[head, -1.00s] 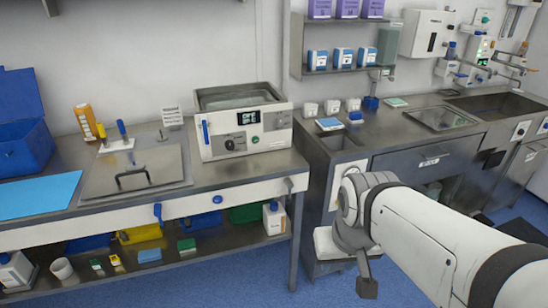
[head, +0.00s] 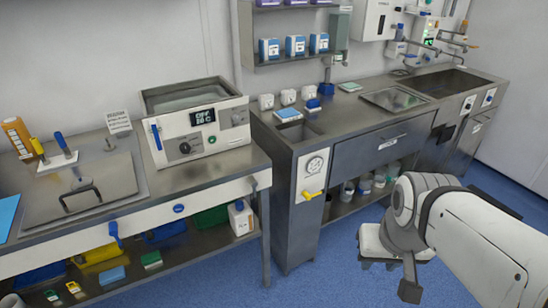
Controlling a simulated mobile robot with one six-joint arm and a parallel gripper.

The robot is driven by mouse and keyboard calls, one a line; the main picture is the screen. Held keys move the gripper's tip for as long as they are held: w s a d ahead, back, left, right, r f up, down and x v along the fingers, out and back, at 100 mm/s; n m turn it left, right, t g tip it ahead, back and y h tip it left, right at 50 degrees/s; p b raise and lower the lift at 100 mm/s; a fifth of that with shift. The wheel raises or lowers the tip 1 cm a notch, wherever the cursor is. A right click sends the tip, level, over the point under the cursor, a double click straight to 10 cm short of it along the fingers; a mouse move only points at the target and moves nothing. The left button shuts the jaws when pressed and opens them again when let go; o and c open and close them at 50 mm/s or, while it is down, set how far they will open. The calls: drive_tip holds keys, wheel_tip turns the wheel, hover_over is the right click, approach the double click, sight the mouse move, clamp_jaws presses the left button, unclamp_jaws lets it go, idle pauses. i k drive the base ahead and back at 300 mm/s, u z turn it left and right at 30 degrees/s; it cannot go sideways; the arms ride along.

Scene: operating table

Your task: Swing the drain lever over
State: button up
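A white water bath (head: 198,134) with a display reading "OFF" stands on the left steel bench. A blue lever (head: 156,136) stands upright at the left of its front. Another blue lever (head: 115,234) hangs below the bench's front edge, and a yellow lever (head: 312,194) sits under a round gauge on the sink cabinet. No label shows which is the drain lever. My gripper (head: 409,289) is a small dark end piece hanging below my wrist at lower right, well away from all these levers. Its fingers cannot be made out.
A steel lid (head: 80,190) with a black handle lies left of the bath. The blue floor (head: 330,268) is clear before the cabinet.

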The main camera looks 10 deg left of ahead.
sight(251, 180)
drive_tip(key=z, duration=0.15)
drive_tip(key=k, duration=0.85)
drive_tip(key=u, duration=0.65)
drive_tip(key=i, duration=1)
drive_tip(key=u, duration=0.05)
